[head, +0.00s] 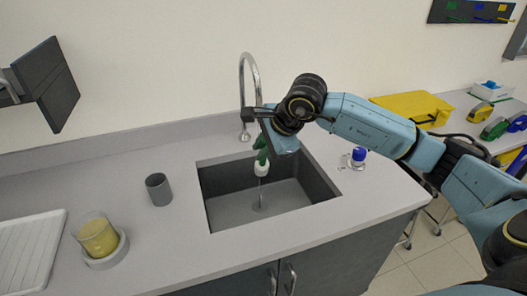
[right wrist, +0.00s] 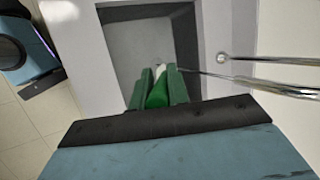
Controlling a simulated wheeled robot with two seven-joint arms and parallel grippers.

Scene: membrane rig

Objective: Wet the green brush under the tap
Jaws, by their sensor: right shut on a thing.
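The green brush (right wrist: 157,94) is held between the green fingers of my right gripper (right wrist: 161,88), which is shut on it. In the head view the brush points down, its pale head (head: 261,169) over the sink basin (head: 225,205). The tap (head: 248,75) is a silver gooseneck behind the sink; its spout end is partly hidden by my right gripper (head: 262,157). A thin pale streak, like running water, drops from the brush head towards the drain. The tap also shows in the right wrist view (right wrist: 270,88). My left gripper is not in view.
A grey cup (head: 158,190), a jar of yellow liquid (head: 97,236) on a round base and a white ridged tray (head: 28,252) stand left of the sink. A small blue-topped item (head: 358,155) stands right of it. A dark panel (head: 45,85) juts in upper left.

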